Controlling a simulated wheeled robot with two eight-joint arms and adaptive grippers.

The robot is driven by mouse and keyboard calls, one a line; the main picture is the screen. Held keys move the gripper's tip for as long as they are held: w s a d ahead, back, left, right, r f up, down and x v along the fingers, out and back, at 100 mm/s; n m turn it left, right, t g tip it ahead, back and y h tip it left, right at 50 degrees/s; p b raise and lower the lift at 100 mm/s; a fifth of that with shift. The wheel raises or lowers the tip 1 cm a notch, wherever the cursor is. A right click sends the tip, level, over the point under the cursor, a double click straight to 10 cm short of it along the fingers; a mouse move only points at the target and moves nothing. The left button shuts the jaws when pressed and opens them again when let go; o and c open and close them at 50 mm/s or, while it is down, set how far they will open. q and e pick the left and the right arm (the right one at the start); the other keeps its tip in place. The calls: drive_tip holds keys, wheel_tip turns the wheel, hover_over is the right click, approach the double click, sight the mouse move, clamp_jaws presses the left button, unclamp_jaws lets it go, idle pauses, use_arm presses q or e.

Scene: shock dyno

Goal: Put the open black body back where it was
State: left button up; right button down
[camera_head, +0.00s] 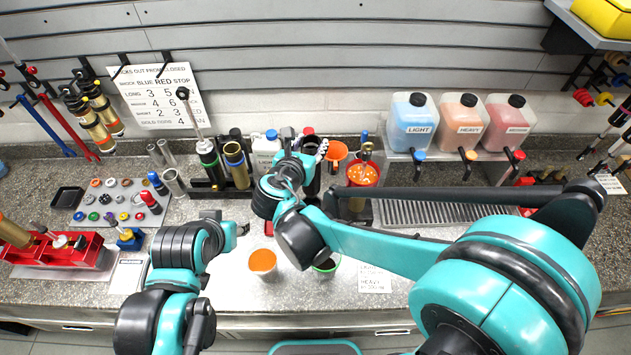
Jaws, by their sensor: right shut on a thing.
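My right gripper (308,146) is in the middle of the counter, at the back, and my own wrist partly covers it. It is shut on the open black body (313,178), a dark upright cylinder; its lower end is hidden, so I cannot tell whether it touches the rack.
A second rack (205,187) with several upright bodies stands to the left.

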wheel_tip(320, 180, down, 7)
drive_tip(key=shift+b, duration=0.4)
drive_tip(key=shift+f, duration=0.1)
drive_tip(key=shift+f+b, duration=0.6)
drive_tip(key=shift+b, duration=0.15)
drive_tip(key=c, duration=0.8)
unclamp_jaws()
drive_tip(key=shift+c, duration=0.2)
drive_tip(key=shift+r, duration=0.15)
